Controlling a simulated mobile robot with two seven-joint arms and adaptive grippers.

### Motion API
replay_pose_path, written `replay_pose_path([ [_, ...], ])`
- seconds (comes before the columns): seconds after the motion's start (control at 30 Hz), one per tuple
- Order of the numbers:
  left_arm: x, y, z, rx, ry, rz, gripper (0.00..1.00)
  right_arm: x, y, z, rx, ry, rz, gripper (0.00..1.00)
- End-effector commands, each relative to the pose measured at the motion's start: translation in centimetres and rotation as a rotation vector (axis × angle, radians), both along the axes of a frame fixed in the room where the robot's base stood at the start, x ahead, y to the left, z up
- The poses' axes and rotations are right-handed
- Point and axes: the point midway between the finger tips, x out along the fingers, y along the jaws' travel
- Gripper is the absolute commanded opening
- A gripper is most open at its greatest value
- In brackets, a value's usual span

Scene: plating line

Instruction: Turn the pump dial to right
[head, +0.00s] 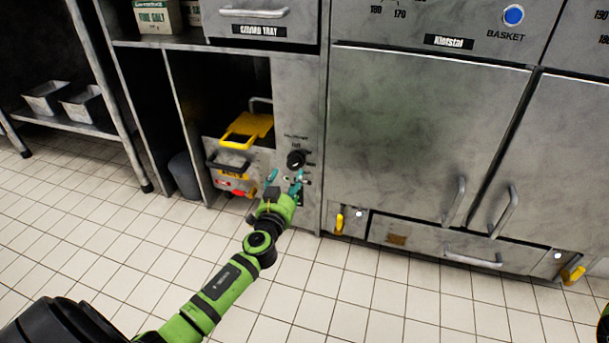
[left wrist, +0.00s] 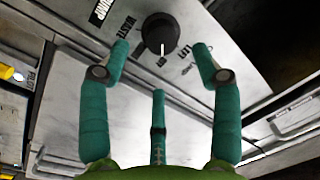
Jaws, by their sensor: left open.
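The pump dial is a round black knob (head: 295,159) on the narrow grey panel left of the large steel doors. In the left wrist view the knob (left wrist: 160,34) sits at top centre, its white pointer line facing the lower edge of the picture, with worn lettering around it. My left gripper (head: 284,178) is open just below the knob in the head view. In the left wrist view its teal fingers (left wrist: 160,52) are spread to either side of the knob, with a gap on both sides and no visible contact. My right gripper is not seen.
A machine with a yellow handle (head: 246,127) stands in the open bay left of the panel. The steel doors (head: 420,140) with bar handles are to the right. A crumb tray drawer (head: 262,14) is above. The tiled floor in front is clear.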

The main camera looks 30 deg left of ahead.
Motion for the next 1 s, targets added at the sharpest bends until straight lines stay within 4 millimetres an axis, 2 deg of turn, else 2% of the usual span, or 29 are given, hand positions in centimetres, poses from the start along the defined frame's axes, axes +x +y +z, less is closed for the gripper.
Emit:
replay_pose_path([
  [0.2, 3.2, 1.1, -0.1, 0.004, 0.001, 0.001, 0.64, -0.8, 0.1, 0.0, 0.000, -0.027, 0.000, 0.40],
  [0.4, 5.3, 1.8, -0.1, 0.001, 0.002, 0.001, 0.64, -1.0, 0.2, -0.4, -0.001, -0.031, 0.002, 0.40],
  [0.77, 5.9, 2.0, 0.0, 0.001, 0.004, 0.000, 0.64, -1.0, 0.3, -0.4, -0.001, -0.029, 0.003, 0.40],
  [0.8, 5.9, 2.0, 0.0, 0.001, 0.004, 0.001, 0.60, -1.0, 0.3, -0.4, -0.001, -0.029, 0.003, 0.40],
  [0.87, 5.9, 2.0, 0.0, 0.001, 0.004, 0.001, 0.36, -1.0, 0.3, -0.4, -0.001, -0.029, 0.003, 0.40],
  [0.93, 5.9, 2.0, 0.0, 0.001, 0.004, 0.001, 0.08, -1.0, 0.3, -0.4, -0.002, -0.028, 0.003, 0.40],
  [1.0, 5.9, 2.0, -0.1, 0.001, 0.004, 0.001, 0.08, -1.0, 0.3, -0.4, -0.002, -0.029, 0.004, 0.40],
])
